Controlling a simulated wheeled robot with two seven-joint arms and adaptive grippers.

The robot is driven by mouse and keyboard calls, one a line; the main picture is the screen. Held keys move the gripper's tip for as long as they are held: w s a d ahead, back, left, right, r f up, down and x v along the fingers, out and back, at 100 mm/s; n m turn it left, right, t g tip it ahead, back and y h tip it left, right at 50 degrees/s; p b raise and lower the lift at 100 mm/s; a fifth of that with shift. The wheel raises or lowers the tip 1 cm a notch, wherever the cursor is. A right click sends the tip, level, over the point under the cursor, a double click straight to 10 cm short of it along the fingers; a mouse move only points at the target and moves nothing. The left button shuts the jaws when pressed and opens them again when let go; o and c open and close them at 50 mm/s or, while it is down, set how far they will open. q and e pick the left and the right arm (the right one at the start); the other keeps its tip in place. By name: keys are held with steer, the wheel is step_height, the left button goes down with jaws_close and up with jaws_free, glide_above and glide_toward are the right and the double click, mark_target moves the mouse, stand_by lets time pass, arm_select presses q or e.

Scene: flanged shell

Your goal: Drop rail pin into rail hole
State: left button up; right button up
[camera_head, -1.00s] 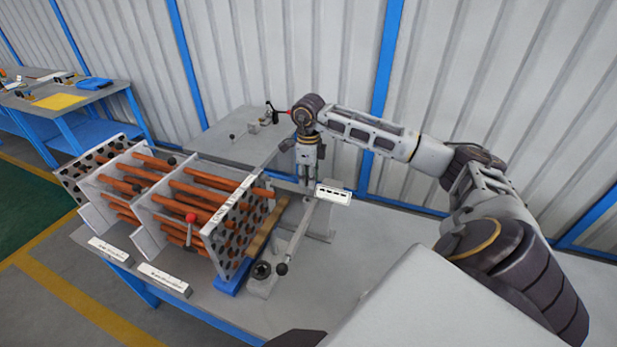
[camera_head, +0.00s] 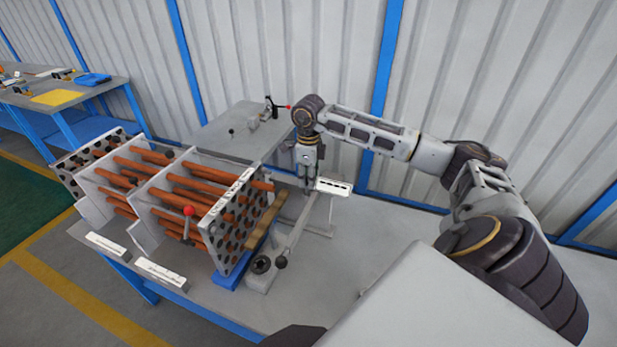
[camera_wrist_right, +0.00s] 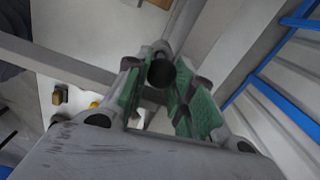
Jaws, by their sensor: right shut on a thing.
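My right gripper (camera_head: 308,188) points down at the far end of a long grey rail (camera_head: 303,222) beside the flanged shell. In the right wrist view its green-padded fingers (camera_wrist_right: 160,88) are shut on a dark, round-ended piece, the rail pin (camera_wrist_right: 161,72), seen end-on. The pin is too small to make out in the head view. The rail hole is hidden, so I cannot tell whether the pin is in it. My left gripper is not in view.
The shell with its copper tubes and holed plate (camera_head: 240,222) stands left of the rail. A white plate with dark marks (camera_head: 334,187) sits just right of my gripper. The table's right part is clear.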

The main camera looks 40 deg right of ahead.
steer(key=shift+f, duration=0.3)
stand_by(0.4)
steer(key=o, duration=1.1)
step_height(320, 180, up, 12)
steer(key=shift+s+a+f, duration=0.1)
stand_by(1.4)
